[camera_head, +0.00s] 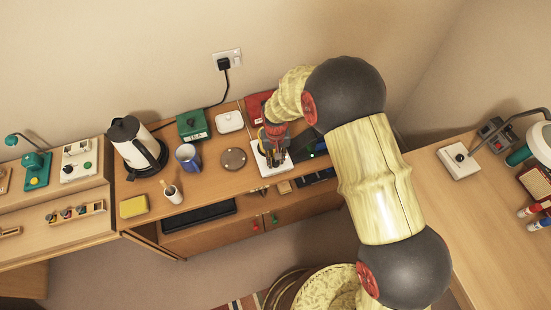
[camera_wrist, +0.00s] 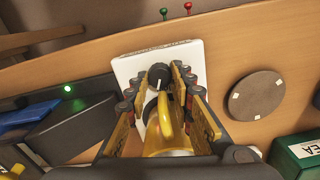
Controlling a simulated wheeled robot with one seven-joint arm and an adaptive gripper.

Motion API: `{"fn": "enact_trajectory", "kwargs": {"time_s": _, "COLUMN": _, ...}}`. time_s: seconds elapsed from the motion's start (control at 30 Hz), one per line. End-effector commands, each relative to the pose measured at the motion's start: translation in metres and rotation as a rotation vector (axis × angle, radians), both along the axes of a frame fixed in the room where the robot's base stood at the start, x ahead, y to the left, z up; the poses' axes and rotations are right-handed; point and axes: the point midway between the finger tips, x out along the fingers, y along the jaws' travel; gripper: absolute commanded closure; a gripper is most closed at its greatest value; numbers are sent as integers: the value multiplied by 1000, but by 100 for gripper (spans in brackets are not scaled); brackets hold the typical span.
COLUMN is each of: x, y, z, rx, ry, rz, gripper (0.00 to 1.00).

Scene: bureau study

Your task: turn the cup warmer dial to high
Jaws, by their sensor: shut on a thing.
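The cup warmer (camera_head: 259,160) is a flat white box on the wooden desk. In the wrist view it (camera_wrist: 130,62) carries a black round dial (camera_wrist: 158,75) with a small white mark on its near side. My gripper (camera_head: 272,150) reaches down over the box from the right in the head view. In the wrist view my gripper's fingers (camera_wrist: 156,82) stand on both sides of the dial and are shut on it. A yellow curved piece between the fingers hides part of the box top. Any setting marks around the dial cannot be read.
A brown round disc (camera_head: 234,158) lies left of the cup warmer, with a blue mug (camera_head: 188,157) and a green tea box (camera_head: 193,125) beyond. A black box with a green light (camera_wrist: 75,125) stands close on its other side. A kettle (camera_head: 137,146) is farther left.

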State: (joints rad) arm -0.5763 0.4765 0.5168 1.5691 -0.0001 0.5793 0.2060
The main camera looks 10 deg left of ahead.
Motion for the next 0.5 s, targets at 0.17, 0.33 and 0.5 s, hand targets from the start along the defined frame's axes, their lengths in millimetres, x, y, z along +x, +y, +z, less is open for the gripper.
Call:
{"fn": "enact_trajectory", "kwargs": {"time_s": 0.17, "x": 0, "y": 0, "z": 0, "rx": 0, "ry": 0, "rz": -77, "gripper": 100}}
{"fn": "enact_trajectory", "kwargs": {"time_s": 0.33, "x": 0, "y": 0, "z": 0, "rx": 0, "ry": 1, "rz": -118, "gripper": 100}}
{"fn": "enact_trajectory", "kwargs": {"time_s": 0.5, "x": 0, "y": 0, "z": 0, "rx": 0, "ry": 1, "rz": -131, "gripper": 100}}
